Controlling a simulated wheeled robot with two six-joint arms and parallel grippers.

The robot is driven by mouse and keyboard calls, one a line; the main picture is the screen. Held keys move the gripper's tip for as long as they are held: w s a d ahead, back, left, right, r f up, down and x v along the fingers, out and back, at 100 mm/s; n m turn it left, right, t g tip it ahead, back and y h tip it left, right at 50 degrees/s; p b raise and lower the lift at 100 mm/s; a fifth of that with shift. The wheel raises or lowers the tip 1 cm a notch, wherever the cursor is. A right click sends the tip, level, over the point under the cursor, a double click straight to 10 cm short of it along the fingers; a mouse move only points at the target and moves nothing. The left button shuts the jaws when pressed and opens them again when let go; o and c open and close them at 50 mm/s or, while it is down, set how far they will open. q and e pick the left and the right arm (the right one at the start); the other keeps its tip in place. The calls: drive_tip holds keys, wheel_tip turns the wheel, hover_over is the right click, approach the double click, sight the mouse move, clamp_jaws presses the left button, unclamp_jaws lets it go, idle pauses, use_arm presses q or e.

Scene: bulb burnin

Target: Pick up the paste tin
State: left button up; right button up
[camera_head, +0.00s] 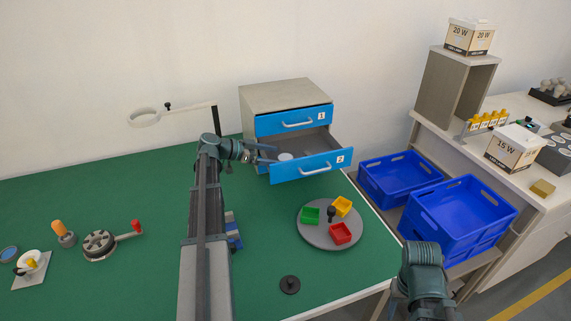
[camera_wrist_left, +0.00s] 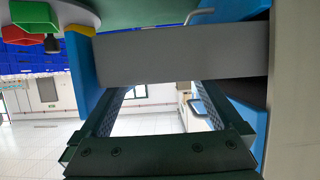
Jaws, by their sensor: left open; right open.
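A small pale round thing (camera_head: 285,157), which looks like the paste tin, lies inside the open drawer marked 2 (camera_head: 312,167). My left gripper (camera_head: 268,153) is open at the left part of this drawer, just left of the round thing. In the left wrist view its two fingers (camera_wrist_left: 158,108) are apart, with a grey drawer wall (camera_wrist_left: 180,52) showing beyond them. I cannot make out the tin in that view. My right gripper (camera_head: 397,289) is at the lower right, partly hidden by its own wrist, away from the drawer.
The drawer marked 1 (camera_head: 294,120) is above. A grey round tray (camera_head: 316,238) holds red, green and yellow bins. A magnifier lamp (camera_head: 145,117) stands behind the left arm. Blue crates (camera_head: 458,215) are at the right.

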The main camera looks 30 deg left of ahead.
sight(284, 157)
use_arm(q)
drive_tip(key=x, duration=0.3)
drive_tip(key=shift+b, duration=0.35)
clamp_jaws()
wheel_tip(284, 157, up, 10)
drive_tip(key=p, duration=1)
